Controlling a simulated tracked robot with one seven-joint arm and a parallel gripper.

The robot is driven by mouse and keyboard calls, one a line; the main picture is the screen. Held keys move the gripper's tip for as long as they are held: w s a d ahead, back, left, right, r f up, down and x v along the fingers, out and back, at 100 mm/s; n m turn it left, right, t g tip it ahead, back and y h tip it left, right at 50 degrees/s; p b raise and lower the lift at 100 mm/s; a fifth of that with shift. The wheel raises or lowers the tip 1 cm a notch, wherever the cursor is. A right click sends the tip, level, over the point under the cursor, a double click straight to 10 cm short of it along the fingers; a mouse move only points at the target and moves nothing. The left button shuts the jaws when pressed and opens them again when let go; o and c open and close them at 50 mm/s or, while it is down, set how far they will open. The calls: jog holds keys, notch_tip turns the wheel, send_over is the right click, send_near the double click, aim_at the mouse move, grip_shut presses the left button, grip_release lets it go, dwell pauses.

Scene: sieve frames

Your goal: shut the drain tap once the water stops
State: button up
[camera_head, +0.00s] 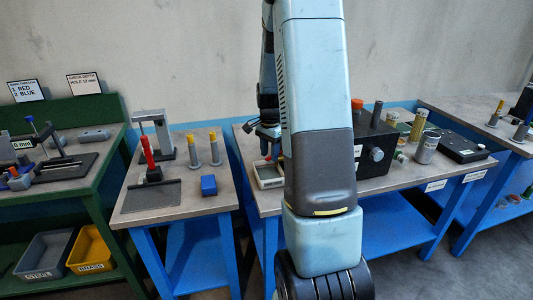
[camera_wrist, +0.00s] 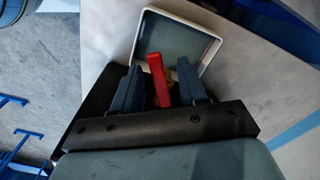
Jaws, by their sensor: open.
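In the wrist view a red lever (camera_wrist: 157,76), taken to be the drain tap's handle, stands between the two fingers of my gripper (camera_wrist: 160,86). The fingers are open, one on each side of it, with a gap visible on the right; I cannot tell whether the left finger touches. A yellowish part shows behind the lever. A shallow tray (camera_wrist: 149,43) with a cream rim lies just beyond. In the head view my gripper (camera_head: 267,143) is above that tray (camera_head: 270,184), left of a dark box (camera_head: 376,138). My arm hides part of the box. No running water can be made out.
An orange knob (camera_head: 357,104) and a grey post (camera_head: 377,112) rise from the box. Several cans, including a pale one (camera_head: 427,148), and a flat black device (camera_head: 457,149) stand to its right. Another bench (camera_head: 190,193) stands on the left across a narrow gap.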

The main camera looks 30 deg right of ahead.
grip_shut()
dwell(0.4)
dwell(0.4)
